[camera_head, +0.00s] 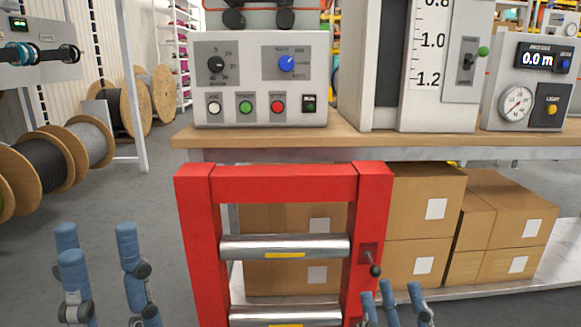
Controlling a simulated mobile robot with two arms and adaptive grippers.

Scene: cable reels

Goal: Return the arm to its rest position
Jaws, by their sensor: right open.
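My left gripper (98,250) is low at the left edge of the head view, its blue fingers pointing up and spread apart with nothing between them. My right gripper (394,297) is at the bottom, right of centre, with its blue fingers apart and empty. It shows in front of the lower right part of a red frame (285,184), below a small black-knobbed lever (374,270). Whether it touches the frame cannot be told. Most of both arms is out of view.
The red frame with metal rollers (284,247) stands in front of a wooden-topped bench (300,136). A control box (262,80) and a gauge box (530,85) stand on the bench. Cardboard boxes (500,220) sit below. Cable reels (35,175) stand at left; grey floor (130,195) lies between.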

